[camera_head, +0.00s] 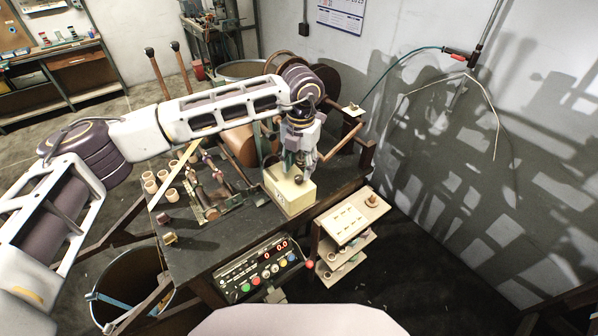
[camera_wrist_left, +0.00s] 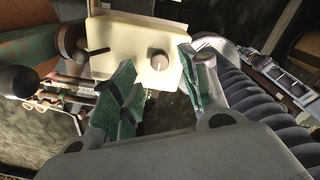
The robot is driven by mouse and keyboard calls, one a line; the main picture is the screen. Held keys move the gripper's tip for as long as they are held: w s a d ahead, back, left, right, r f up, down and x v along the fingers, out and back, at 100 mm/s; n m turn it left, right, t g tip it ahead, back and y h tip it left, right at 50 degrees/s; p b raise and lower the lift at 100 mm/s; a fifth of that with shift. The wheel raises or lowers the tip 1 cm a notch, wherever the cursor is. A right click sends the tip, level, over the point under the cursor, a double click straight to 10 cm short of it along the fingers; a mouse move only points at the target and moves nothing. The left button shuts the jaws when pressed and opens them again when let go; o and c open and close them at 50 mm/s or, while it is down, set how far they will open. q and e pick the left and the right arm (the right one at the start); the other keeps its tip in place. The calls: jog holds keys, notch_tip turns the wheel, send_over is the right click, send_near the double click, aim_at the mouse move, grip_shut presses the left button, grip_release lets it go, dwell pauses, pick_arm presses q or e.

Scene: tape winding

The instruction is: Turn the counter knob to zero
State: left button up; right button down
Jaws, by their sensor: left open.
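The cream counter box (camera_head: 284,198) sits on the dark workbench, with a small round dark knob (camera_head: 299,179) on its face. The box also fills the upper middle of the left wrist view (camera_wrist_left: 125,62), where the knob (camera_wrist_left: 158,60) shows as a grey-brown disc. My left gripper (camera_head: 297,168) is at the box, reaching down from above. Its green-padded fingers (camera_wrist_left: 155,66) are open, one on each side of the knob in the wrist picture. I cannot tell whether they touch it. My right gripper is not in view.
A control panel (camera_head: 262,268) with coloured buttons and red digits stands at the bench front. A small stand (camera_head: 345,222) is to the right. Wooden cups (camera_head: 163,178) and fixtures are on the left of the bench (camera_head: 200,250). A drum stands front left.

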aim_at(299, 178)
pick_arm(q)
jog(key=shift+f+p, duration=0.45)
jog(key=shift+f, duration=1.65)
grip_shut()
